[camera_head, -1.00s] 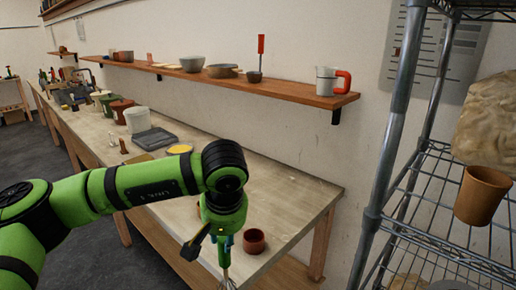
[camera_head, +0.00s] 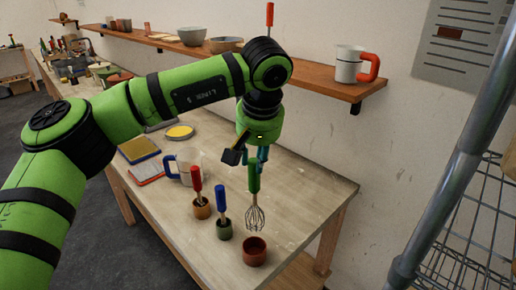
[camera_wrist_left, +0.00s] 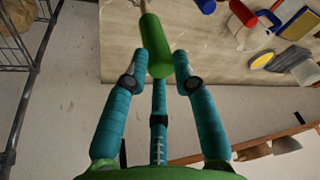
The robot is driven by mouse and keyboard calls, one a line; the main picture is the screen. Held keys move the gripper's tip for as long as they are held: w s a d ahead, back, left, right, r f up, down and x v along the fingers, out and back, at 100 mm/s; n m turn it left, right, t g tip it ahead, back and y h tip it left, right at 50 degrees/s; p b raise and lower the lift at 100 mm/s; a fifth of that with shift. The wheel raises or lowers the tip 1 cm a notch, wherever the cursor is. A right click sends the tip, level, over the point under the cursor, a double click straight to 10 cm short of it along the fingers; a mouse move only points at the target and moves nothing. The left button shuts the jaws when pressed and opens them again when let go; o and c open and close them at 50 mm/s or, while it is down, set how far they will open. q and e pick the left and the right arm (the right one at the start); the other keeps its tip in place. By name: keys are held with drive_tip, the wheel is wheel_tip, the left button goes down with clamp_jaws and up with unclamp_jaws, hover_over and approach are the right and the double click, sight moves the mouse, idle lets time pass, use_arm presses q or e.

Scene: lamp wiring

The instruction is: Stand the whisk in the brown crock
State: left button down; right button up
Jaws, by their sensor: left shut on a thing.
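The whisk has a green handle (camera_head: 254,177) and a wire head (camera_head: 255,217). It hangs upright, wires down, from my left gripper (camera_head: 257,159), which is shut on the upper handle. In the left wrist view the teal fingers (camera_wrist_left: 155,62) surround the end of the green handle (camera_wrist_left: 156,48). A small reddish-brown crock (camera_head: 255,251) stands empty near the bench's front corner. In the head view the wires show just above its rim, apart from it; their depth relative to it is hard to tell. My right gripper is out of view.
Left of the crock, a green pot (camera_head: 224,231) holds a blue-handled tool and a tan pot (camera_head: 201,209) a red-handled one. A blue-handled mug (camera_head: 187,168) stands behind. A wall shelf (camera_head: 311,76) is above; a wire rack (camera_head: 456,235) is right.

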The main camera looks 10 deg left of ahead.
sight(254, 182)
use_arm(q)
drive_tip(key=shift+s+r, duration=0.3)
drive_tip(key=shift+s, duration=0.4)
drive_tip(key=shift+w+p, duration=0.2)
drive_tip(key=shift+p, duration=0.25)
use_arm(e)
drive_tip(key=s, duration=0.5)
use_arm(q)
wheel_tip(254, 182, down, 5)
drive_tip(key=b, duration=0.3)
drive_tip(key=shift+f+b, duration=0.2)
drive_tip(key=shift+b, duration=0.15)
drive_tip(key=shift+w+f, duration=0.1)
drive_tip(key=shift+f, duration=0.3)
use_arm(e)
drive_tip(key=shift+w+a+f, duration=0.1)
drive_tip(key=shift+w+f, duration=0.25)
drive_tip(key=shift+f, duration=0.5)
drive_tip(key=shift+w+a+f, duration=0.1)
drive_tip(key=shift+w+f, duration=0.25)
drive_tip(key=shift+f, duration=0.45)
use_arm(q)
drive_tip(key=shift+b, duration=0.3)
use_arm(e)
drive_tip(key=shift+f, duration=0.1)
